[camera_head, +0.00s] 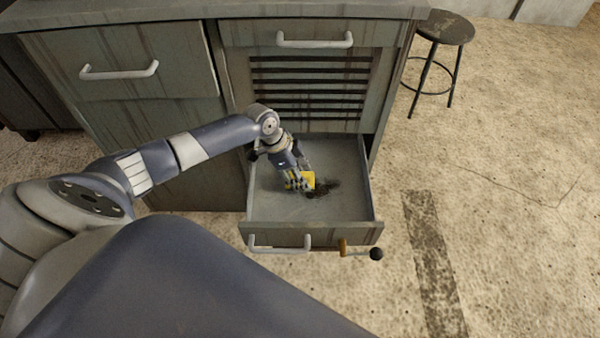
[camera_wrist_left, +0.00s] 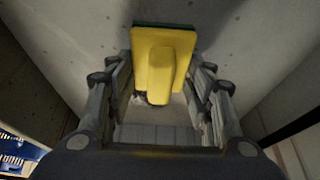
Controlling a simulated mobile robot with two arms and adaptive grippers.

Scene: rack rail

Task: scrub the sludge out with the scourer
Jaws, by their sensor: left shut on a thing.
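The scourer (camera_head: 308,181) is a yellow block inside the open bottom drawer. In the left wrist view the scourer (camera_wrist_left: 163,45) has a raised yellow grip and a dark green layer along its far edge. My left gripper (camera_head: 299,181) reaches down into the drawer and is shut on the scourer; its fingers also show on both sides of it in the left wrist view (camera_wrist_left: 160,95). The dark sludge (camera_head: 324,188) is a patch on the drawer floor, right beside the scourer. Whether the scourer touches the floor cannot be told. My right gripper is in neither view.
The open drawer (camera_head: 347,207) has low walls and a front with a pale handle (camera_head: 279,245). A crank with a black knob (camera_head: 376,254) sticks out at its front right. The cabinet (camera_head: 160,105) stands behind. A round stool (camera_head: 445,28) stands right, with clear floor before it.

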